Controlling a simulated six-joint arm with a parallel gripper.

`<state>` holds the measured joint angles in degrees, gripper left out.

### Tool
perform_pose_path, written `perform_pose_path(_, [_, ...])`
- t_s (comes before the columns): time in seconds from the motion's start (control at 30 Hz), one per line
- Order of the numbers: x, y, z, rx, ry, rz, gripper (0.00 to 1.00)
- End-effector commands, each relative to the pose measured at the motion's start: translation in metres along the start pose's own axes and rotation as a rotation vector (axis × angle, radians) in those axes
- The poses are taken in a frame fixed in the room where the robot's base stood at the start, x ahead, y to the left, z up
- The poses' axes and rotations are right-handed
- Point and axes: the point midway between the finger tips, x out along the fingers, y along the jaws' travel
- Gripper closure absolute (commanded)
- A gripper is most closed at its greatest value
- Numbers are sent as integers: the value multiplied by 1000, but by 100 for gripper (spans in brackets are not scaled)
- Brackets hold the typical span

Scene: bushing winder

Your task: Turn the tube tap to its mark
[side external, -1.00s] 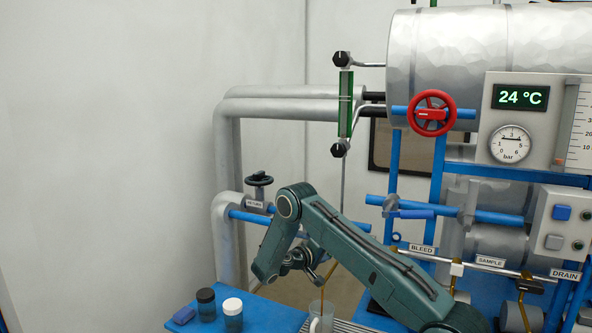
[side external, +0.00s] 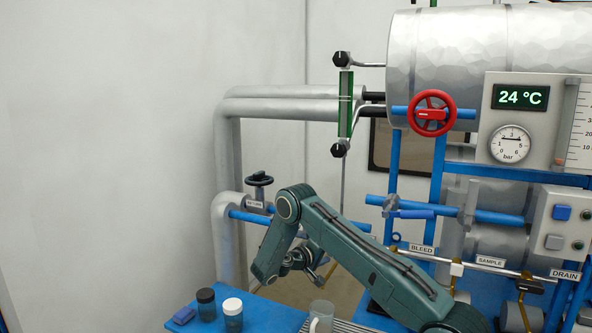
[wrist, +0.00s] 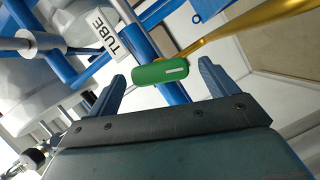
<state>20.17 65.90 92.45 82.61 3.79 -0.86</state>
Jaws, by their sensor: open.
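In the wrist view, a green tap handle (wrist: 162,73) with a white line on it sits at a brass tube (wrist: 240,38). A white label reading TUBE (wrist: 118,39) is beside it. My gripper (wrist: 163,75) is open, with one blue finger on each side of the green handle and visible gaps. In the side external view, my gripper (side external: 300,262) is by the end of the brass tube (side external: 331,269); the handle is not discernible there. No mark for the tap can be made out.
A clear mug (side external: 321,314) stands below the brass tube. A black-capped jar (side external: 206,304) and a white-capped jar (side external: 232,314) stand on the blue bench (side external: 270,318). Blue pipes and the BLEED, SAMPLE and DRAIN taps are to the right.

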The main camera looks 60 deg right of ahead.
Motion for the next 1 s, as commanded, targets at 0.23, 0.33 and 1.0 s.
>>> perform_pose_path(0.23, [0, 1, 0, 49, 0, -20, 15])
perform_pose_path(0.33, [0, 2, 0, 91, 0, -37, 15])
perform_pose_path(1.0, [1, 6, 2, 496, -1, -205, 15])
